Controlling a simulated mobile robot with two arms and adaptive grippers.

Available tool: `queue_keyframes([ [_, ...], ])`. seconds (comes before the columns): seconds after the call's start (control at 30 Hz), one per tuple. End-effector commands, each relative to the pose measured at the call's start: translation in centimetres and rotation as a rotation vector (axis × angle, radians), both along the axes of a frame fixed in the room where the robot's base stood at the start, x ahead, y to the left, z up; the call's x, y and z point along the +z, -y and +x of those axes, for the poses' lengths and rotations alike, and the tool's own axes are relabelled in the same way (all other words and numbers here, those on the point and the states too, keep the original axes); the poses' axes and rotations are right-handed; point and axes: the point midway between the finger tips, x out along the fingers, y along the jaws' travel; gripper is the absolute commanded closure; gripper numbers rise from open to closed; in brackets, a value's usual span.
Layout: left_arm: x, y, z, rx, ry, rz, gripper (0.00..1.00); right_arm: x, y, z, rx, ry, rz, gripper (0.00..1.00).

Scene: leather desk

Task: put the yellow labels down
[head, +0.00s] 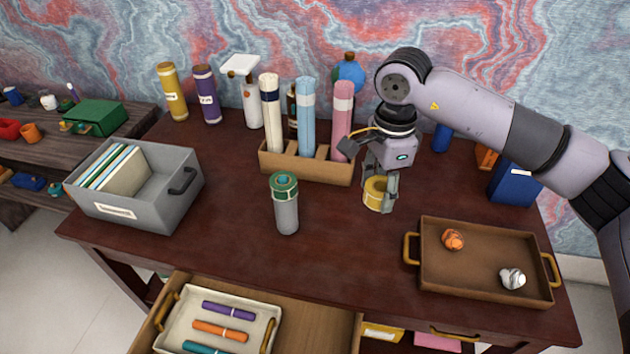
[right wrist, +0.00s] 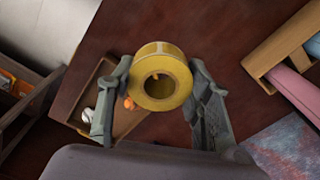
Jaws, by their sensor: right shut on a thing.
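The yellow labels (head: 376,194) are a ring-shaped roll. In the head view they sit between the fingers of my right gripper (head: 380,190), over the desk just right of the wooden rack. In the right wrist view the roll (right wrist: 160,80) lies between the two fingers of my right gripper (right wrist: 160,98), with its open core facing the camera. The right gripper is shut on the roll. I cannot tell whether the roll touches the desk. My left gripper is not in view.
A brown tray (head: 480,291) with two crumpled balls stands at the right. A wooden rack (head: 305,168) of rolls stands behind left. Desk in front of the roll is clear.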

Motion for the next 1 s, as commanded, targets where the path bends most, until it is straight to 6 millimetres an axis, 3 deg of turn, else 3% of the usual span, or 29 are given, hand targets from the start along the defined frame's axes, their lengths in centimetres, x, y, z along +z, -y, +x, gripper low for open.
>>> queue_keyframes([
  [0.07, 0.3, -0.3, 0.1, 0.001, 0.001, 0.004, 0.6, 0.1, -0.3, 0.4, -0.048, -0.004, -0.001, 0.82],
  [0.17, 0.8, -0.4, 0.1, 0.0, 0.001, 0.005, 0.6, -1.4, -0.4, 0.4, -0.066, -0.009, -0.002, 0.82],
  [0.6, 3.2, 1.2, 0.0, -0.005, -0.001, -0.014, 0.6, -12.7, -0.4, 0.3, -0.064, -0.007, -0.001, 0.82],
  [1.0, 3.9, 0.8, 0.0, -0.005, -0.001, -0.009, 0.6, -16.9, -0.4, 0.3, -0.061, -0.005, 0.001, 0.82],
])
